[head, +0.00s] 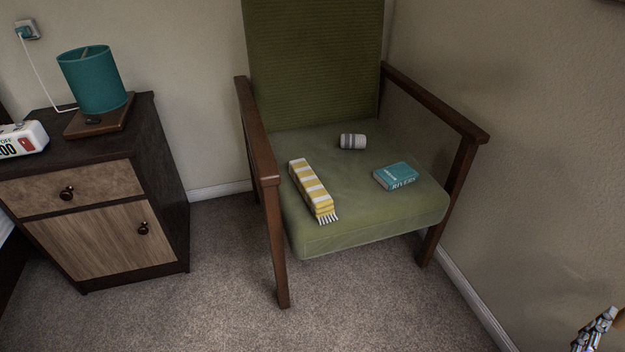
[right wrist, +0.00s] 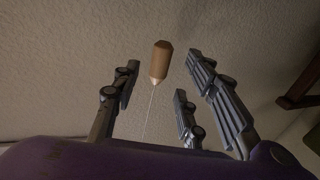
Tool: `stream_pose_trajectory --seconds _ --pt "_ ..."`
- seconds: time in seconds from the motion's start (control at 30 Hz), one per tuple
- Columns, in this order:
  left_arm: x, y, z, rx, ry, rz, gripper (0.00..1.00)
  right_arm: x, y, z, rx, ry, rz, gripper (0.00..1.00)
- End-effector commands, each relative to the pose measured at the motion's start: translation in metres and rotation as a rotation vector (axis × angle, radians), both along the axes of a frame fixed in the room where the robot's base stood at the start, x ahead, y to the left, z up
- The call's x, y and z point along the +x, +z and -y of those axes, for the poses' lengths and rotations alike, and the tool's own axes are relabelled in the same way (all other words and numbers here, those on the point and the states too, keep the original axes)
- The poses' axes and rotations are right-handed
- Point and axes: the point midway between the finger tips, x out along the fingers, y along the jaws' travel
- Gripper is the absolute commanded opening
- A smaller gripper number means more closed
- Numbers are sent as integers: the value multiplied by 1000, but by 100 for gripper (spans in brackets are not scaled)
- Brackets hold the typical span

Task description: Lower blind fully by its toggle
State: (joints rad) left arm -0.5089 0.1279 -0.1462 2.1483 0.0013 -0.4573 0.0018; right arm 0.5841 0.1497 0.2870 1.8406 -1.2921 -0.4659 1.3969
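A tan wooden toggle (right wrist: 160,62) with a pale tip hangs on a thin cord in the right wrist view. My right gripper (right wrist: 161,80) is open, with its grey fingers on either side of the toggle and apart from it. Part of this gripper also shows at the lower right edge of the head view (head: 597,328), with a sliver of brown beside it that may be the toggle. The blind itself is in neither view. My left gripper is not in view.
A green armchair (head: 315,75) stands against the wall, holding a yellow striped scarf (head: 313,190), a teal book (head: 396,176) and a small striped roll (head: 353,142). A nightstand (head: 100,240) with a teal lamp (head: 92,80) and a clock (head: 22,138) is at left. Carpet in front is clear.

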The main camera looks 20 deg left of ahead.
Motion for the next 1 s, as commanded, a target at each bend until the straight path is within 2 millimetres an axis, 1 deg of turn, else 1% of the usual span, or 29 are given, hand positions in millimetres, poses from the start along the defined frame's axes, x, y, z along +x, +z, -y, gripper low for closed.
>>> stream_pose_trajectory --seconds 0.1,0.33,0.5,0.73,0.77,1.0 --pt "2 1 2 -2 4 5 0 18 2 11 -3 1 2 40" --pt "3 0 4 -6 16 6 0 45 1 27 -1 1 -1 40" --pt "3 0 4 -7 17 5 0 53 1 33 -1 1 -1 40" --pt "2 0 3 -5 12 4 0 54 1 33 1 1 -1 40" --pt "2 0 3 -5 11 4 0 54 1 33 1 1 -1 37" --pt "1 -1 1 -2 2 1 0 53 0 33 1 1 -1 5"
